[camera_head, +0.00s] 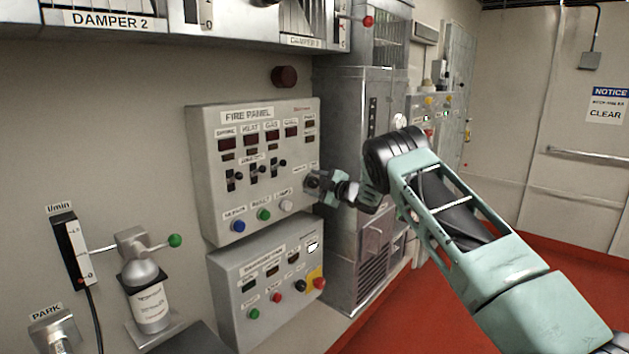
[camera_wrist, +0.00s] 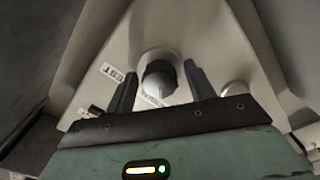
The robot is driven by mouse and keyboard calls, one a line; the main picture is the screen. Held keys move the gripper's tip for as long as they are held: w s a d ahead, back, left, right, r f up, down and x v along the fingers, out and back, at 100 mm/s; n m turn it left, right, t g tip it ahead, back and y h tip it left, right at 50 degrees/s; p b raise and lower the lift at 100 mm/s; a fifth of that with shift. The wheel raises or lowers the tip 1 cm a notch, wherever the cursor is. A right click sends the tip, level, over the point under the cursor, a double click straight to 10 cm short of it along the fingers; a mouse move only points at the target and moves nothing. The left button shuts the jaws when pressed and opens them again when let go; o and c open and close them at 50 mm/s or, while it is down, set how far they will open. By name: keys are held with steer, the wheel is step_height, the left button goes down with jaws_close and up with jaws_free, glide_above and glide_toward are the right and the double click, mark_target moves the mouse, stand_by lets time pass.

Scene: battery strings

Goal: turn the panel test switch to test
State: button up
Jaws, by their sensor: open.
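The grey fire panel (camera_head: 207,190) is on the wall in the head view, with displays, small toggle levers and coloured buttons. The test switch, a dark ribbed round knob (camera_wrist: 160,78), shows in the wrist view with a label reading "TEST" (camera_wrist: 112,72) to its left. A pale marker or label part sits just below the knob. My gripper (camera_head: 315,182) is at the panel's right edge in the head view and hides the knob there. In the wrist view my gripper (camera_wrist: 160,70) is open, one finger on each side of the knob, with visible gaps.
Blue (camera_head: 239,226), green (camera_head: 264,214) and white (camera_head: 286,205) buttons line the panel's lower edge, close to my gripper. A second control box (camera_head: 240,300) is below. A tall metal cabinet (camera_head: 345,110) stands just right of the panel. A bottle (camera_head: 150,305) is at lower left.

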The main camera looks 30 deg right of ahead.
steer(key=c, duration=1)
steer(key=shift+o, duration=0.2)
steer(key=shift+f+b, duration=0.1)
steer(key=shift+b, duration=0.2)
steer(key=m+b, duration=0.2)
steer(key=m, duration=0.2)
steer(key=m+b, duration=0.1)
steer(key=m, duration=0.8)
steer(key=shift+d+p, duration=0.1)
steer(key=shift+p, duration=0.25)
steer(key=m+p, duration=0.1)
steer(key=m, duration=0.3)
steer(key=shift+m, duration=0.4)
